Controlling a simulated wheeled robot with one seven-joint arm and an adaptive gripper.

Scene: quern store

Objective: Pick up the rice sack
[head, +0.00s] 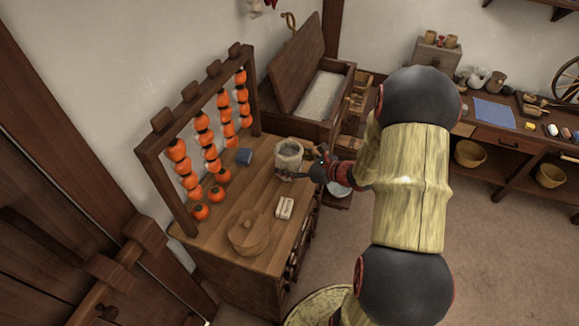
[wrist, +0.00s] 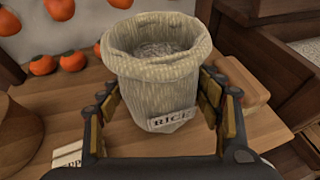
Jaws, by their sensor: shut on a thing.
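The rice sack (wrist: 158,85) is a pale, open-topped woven sack with a rolled rim and a "RICE" label on its front. In the wrist view it stands upright between the fingers of my gripper (wrist: 170,108), which is shut on it from both sides. In the head view the sack (head: 288,157) is at the right edge of the wooden cabinet top (head: 245,190), and my gripper (head: 308,172) reaches it from the right. I cannot tell whether its base touches the wood.
A rack of hanging orange persimmons (head: 207,137) stands left of the sack. An open chest (head: 322,97) stands behind. Floor on the right is clear.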

